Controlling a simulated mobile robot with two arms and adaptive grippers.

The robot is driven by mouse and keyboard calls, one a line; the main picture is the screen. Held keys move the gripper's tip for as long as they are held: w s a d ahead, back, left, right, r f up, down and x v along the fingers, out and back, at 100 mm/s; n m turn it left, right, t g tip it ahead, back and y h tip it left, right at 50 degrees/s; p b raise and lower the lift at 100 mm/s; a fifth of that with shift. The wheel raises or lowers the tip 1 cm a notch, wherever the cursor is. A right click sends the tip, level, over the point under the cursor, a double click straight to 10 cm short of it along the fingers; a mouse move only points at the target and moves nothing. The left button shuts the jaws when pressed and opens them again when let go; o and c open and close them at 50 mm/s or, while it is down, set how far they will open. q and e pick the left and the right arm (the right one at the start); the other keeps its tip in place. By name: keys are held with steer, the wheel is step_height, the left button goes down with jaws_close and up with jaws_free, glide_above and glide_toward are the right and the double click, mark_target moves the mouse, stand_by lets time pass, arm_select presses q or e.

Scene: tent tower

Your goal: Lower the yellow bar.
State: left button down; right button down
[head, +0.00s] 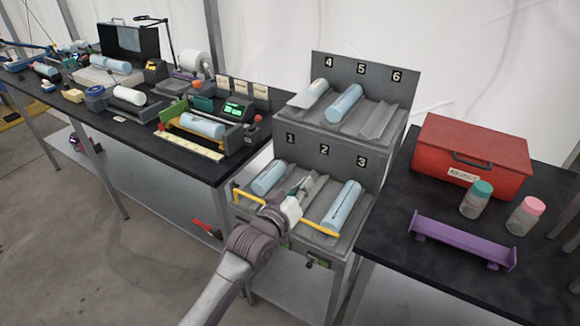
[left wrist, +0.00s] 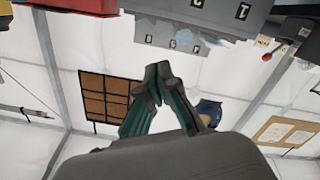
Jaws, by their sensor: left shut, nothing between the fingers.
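The yellow bar (head: 321,230) runs across the front of the lower grey rack (head: 345,245), with bent ends. My left arm covers its middle in the head view. My left gripper (head: 303,184) is over the lower rack near the middle slot, just above and behind the bar in the picture. Its fingers are shut and empty, and they also show closed together in the left wrist view (left wrist: 157,82). I cannot tell whether the gripper touches the bar. The bar cannot be made out in the left wrist view. My right gripper is out of view.
Light-blue rolls lie in lower slots 1 (head: 268,178) and 3 (head: 344,205), and two more in the upper rack. A red box (head: 472,155), two jars and a purple stand (head: 461,240) are on the right table. The left table (head: 215,172) is crowded with equipment.

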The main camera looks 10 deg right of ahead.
arm_select(q)
steer(key=s+d+f+m+b, duration=0.1)
steer(key=f+m+b, duration=0.2)
steer(key=f, duration=0.4)
steer(key=s+d+f+m+b, duration=0.1)
steer(key=f+b, duration=0.3)
steer(key=f, duration=0.4)
steer(key=shift+s+d+m, duration=0.4)
steer(key=shift+d+m, duration=0.4)
steer(key=shift+m, duration=0.1)
